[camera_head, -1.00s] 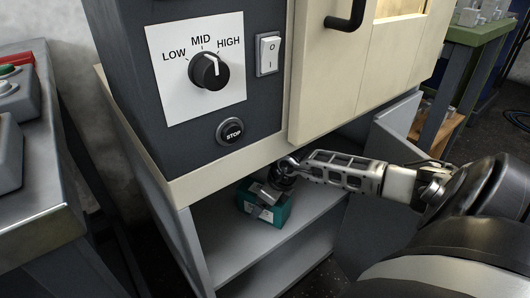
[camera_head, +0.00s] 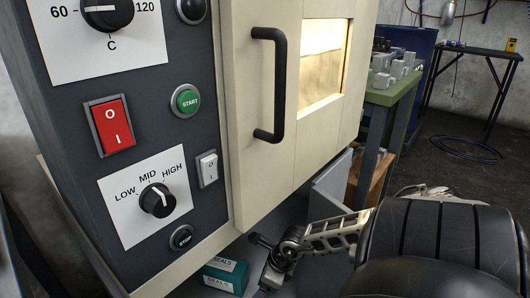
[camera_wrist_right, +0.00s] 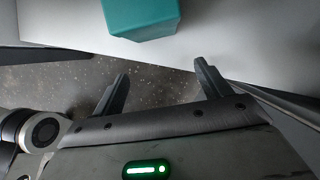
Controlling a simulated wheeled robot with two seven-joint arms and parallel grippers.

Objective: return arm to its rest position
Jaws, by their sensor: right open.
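My right arm comes in from the lower right in the head view, and its gripper (camera_head: 270,280) is low in front of the open cabinet space, to the right of a teal box (camera_head: 225,276) labelled "SEALS". In the right wrist view the two dark fingers of the right gripper (camera_wrist_right: 160,72) are apart with nothing between them. The teal box (camera_wrist_right: 142,18) lies beyond the fingertips there, with a gap of bare surface and floor between. My left gripper is not in view.
The machine's dark control panel (camera_head: 75,170) and its cream door (camera_head: 262,175) with a black handle (camera_head: 279,85) stand close above the arm. A grey cabinet door (camera_head: 330,190) stands open behind the arm. A green workbench (camera_head: 400,93) with metal parts is behind.

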